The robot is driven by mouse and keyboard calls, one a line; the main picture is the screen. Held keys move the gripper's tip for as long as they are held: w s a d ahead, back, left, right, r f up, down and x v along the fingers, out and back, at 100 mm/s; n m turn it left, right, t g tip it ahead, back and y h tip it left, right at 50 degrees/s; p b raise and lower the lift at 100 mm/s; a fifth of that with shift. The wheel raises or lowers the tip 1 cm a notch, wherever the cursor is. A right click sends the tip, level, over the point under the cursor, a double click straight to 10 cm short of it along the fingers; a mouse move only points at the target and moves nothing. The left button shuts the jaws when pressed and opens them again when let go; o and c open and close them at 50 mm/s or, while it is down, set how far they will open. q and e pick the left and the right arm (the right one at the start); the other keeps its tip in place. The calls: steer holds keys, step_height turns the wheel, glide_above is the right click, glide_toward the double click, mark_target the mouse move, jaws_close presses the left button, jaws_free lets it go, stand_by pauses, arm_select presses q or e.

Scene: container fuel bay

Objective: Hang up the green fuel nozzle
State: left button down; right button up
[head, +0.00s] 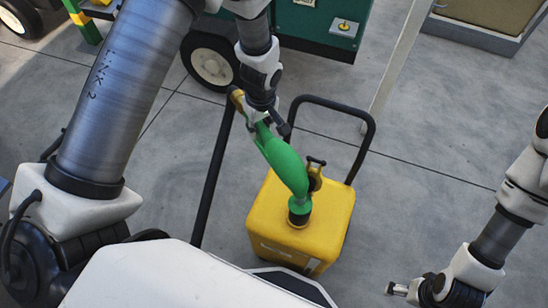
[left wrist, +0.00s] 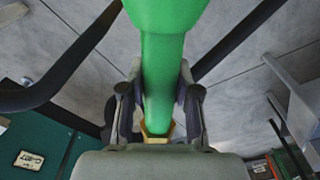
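The green fuel nozzle (head: 283,162) is a long green body with a yellow part at its upper end. Its lower green collar and dark ring overlap the top of the yellow tank (head: 275,222) in the head view; I cannot tell whether it is seated there. My left gripper (head: 264,120) is at the nozzle's upper part. In the left wrist view the nozzle (left wrist: 163,75) runs between the two fingers of my left gripper (left wrist: 160,115), which press on both sides. My right gripper (head: 397,289) is at the lower right, apart from everything; its fingers are too small to read.
The tank has a black tube handle (head: 368,150). A dark green machine (head: 315,22) with wheels stands behind, and a pale slanted post (head: 400,62) rises at the back right. A tan box in a grey tray (head: 475,37) is at the upper right. Grey floor is clear right of the tank.

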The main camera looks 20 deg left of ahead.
arm_select(q)
step_height(320, 180, up, 12)
steer(key=p, duration=0.9)
steer(key=shift+f, duration=0.15)
steer(key=shift+w+f, duration=0.1)
steer(key=shift+f, duration=0.05)
steer(key=d+m, duration=0.1)
steer(key=m, duration=0.2)
steer(key=w+d+r+m, duration=0.1)
steer(key=d+m, duration=0.1)
steer(key=m, duration=0.2)
steer(key=w+d+m, duration=0.1)
steer(key=m, duration=0.3)
steer(key=shift+w+d+r+t+h, duration=0.15)
steer(key=shift+w+d+t+h, duration=0.05)
steer(key=shift+t+h, duration=0.1)
